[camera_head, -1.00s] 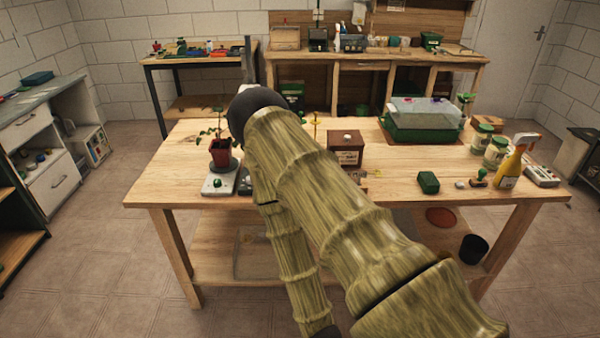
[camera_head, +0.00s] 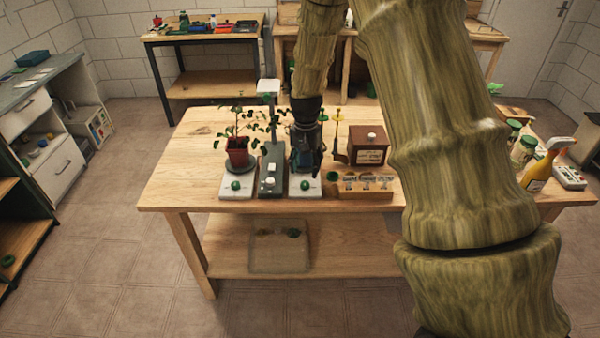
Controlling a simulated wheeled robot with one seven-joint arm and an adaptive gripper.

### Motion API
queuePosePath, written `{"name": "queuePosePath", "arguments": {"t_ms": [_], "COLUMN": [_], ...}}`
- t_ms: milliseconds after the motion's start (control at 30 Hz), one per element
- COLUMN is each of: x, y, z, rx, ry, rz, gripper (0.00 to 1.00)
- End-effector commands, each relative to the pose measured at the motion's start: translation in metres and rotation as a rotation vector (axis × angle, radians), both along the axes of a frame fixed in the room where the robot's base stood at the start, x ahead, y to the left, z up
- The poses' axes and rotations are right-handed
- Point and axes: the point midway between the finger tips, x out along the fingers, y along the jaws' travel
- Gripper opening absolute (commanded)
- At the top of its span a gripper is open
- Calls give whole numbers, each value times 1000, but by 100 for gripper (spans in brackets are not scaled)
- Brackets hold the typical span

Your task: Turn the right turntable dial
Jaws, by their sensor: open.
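The right turntable (camera_head: 288,191) has a white base near the front edge of the bench. A green dial (camera_head: 304,185) sits at the front of it. My gripper (camera_head: 306,170) points down over this turntable, just above and behind the dial in the picture. The jaws are open; I cannot tell whether they touch anything. My gripper hides most of the turntable's top, and green leaves show around it. The left turntable (camera_head: 252,188) is a similar white base with its own green dial (camera_head: 236,185). It bears a red pot (camera_head: 237,155) with a leafy plant.
A dark grey unit (camera_head: 271,180) with white knobs stands between the turntables. To the right are a wooden block (camera_head: 363,189) and a brown box (camera_head: 369,150) with a white knob. The bench's left end is clear.

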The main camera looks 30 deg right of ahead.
Motion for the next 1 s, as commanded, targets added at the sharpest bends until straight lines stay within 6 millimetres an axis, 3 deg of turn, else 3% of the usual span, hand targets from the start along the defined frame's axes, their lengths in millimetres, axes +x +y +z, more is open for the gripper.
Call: {"name": "queuePosePath", "arguments": {"t_ms": [100, 267, 1000], "x": [6, 7, 7], "y": [-7, -10, -8], "z": [20, 18, -72], "rx": [9, 11, 9], "ry": [-1, 2, 1], "rz": [-29, -39, -36], "gripper": [50, 50, 50]}}
